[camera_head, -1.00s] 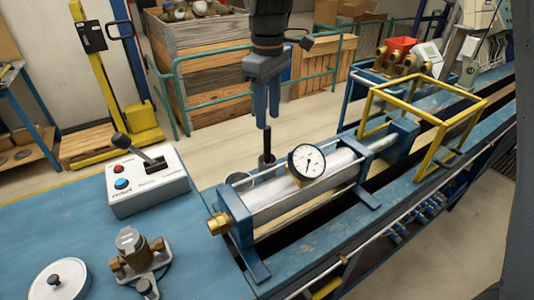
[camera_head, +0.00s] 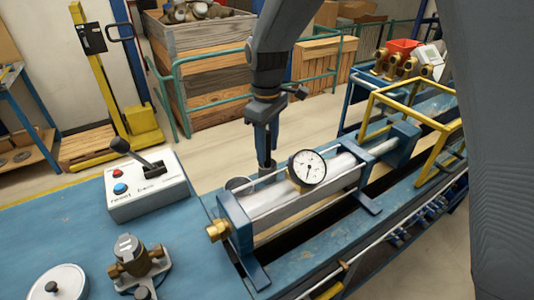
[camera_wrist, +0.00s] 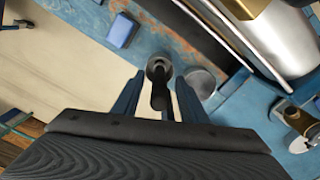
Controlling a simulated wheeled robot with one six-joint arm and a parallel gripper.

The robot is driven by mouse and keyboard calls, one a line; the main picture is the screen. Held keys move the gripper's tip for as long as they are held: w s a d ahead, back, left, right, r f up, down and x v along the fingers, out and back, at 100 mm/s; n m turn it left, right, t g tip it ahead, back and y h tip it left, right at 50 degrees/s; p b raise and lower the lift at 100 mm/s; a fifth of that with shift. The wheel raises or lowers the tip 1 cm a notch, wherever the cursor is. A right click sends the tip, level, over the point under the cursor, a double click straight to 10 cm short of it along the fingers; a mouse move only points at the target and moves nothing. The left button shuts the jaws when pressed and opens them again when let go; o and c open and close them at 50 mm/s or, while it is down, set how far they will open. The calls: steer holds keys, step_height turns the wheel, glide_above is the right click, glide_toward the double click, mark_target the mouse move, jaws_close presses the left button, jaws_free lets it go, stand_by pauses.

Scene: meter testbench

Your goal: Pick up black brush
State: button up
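The black brush (camera_head: 266,163) stands upright behind the clear cylinder of the bench, partly hidden by my gripper and the gauge area. In the wrist view the dark brush (camera_wrist: 159,92) shows between my two blue fingers, with its round end near the fingertips. My gripper (camera_head: 263,146) points down over the brush. In the wrist view my gripper (camera_wrist: 160,90) looks open, with a finger on each side of the brush and small gaps showing. No firm contact can be seen.
The cylinder (camera_head: 285,195) and its dial gauge (camera_head: 307,168) stand close to the brush. A grey control box (camera_head: 148,187) with a lever is at the left. A yellow frame (camera_head: 405,105) stands at the right. A round grey disc (camera_wrist: 201,82) lies beside the brush.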

steer(key=shift+f, duration=0.15)
jaws_close()
step_height(320, 180, up, 10)
steer(key=b, duration=0.3)
stand_by(0.4)
